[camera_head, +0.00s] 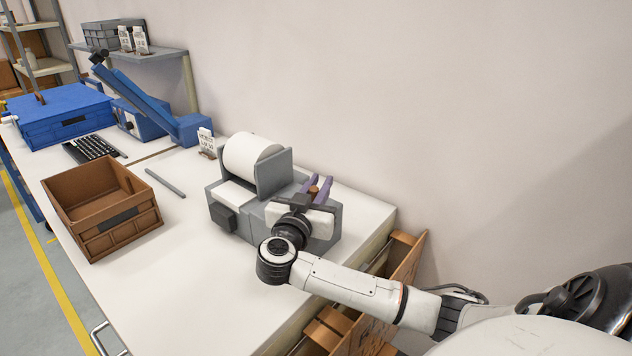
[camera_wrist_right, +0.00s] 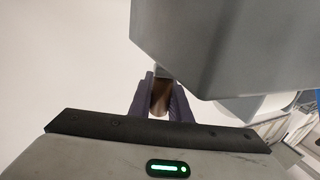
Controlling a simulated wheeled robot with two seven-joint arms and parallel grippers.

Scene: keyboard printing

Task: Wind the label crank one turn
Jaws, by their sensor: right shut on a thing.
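The label printer (camera_head: 262,208) is a grey machine with a white label roll (camera_head: 247,156) on top, standing on the white table. Its grey body fills the upper right of the right wrist view (camera_wrist_right: 225,45). My right gripper (camera_head: 316,187) is at the printer's right end, with its purple fingers shut on a brown crank handle (camera_wrist_right: 160,98). The handle's brown tip also shows between the fingers in the head view (camera_head: 314,190). The rest of the crank is hidden by the fingers and wrist. My left gripper is not in view.
An empty brown crate (camera_head: 82,190), a grey stick (camera_head: 165,183), and a keyboard (camera_head: 93,148) lie to the left on the table. A small label stand (camera_head: 207,141) is behind the printer. An open wooden drawer (camera_head: 400,262) juts out below the table's right end. The table front is clear.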

